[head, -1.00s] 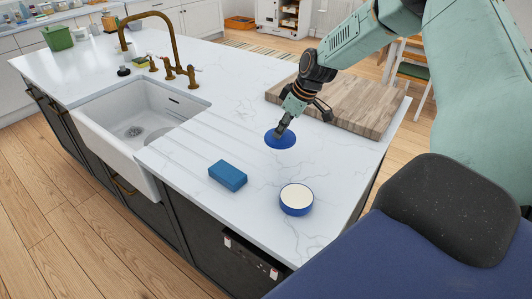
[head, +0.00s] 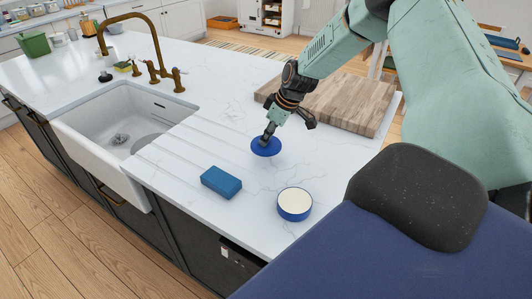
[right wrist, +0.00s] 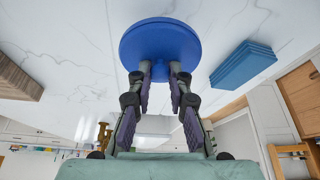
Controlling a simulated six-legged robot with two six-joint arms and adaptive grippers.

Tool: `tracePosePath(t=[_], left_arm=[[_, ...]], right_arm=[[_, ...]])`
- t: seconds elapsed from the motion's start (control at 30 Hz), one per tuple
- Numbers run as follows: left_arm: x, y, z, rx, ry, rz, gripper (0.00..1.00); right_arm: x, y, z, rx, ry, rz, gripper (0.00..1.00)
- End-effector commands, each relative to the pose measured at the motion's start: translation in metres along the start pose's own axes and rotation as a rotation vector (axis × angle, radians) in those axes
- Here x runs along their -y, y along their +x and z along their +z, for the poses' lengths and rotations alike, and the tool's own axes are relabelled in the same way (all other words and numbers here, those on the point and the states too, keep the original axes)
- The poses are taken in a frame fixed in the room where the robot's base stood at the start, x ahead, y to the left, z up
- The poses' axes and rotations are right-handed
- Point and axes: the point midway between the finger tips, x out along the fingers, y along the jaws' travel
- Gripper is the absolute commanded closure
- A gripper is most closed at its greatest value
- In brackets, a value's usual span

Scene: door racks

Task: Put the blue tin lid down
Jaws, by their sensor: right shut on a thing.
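The blue tin lid (head: 261,148) is a flat round disc with a small knob. My right gripper (head: 267,138) is shut on it from above, over the white counter between the cutting board and the blue block. A round blue tin (head: 294,206) with a cream top stands nearer the front edge. My left gripper is not in view.
A blue block (head: 221,182) lies left of the tin and also shows in the right wrist view (right wrist: 243,66). A wooden cutting board (head: 340,103) lies behind the lid. The sink (head: 125,125) with its brass tap is at left. Bare counter surrounds the lid.

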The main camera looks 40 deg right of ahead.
Motion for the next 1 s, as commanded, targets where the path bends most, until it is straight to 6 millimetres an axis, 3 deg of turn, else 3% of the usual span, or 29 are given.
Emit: tracePosePath(t=[0.43, 0.9, 0.93, 1.0], left_arm=[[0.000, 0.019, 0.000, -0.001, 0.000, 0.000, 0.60], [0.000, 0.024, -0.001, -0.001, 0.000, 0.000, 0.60], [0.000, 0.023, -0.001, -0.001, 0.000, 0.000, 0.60], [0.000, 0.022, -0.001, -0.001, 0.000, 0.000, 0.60]], right_arm=[[-0.001, 0.051, 0.019, 0.002, -0.001, 0.001, 0.98], [-0.002, 0.057, 0.020, -0.001, -0.001, 0.001, 0.98], [-0.002, 0.056, 0.019, 0.000, -0.001, 0.001, 0.79], [-0.002, 0.055, 0.019, 0.000, -0.001, 0.001, 0.73]])
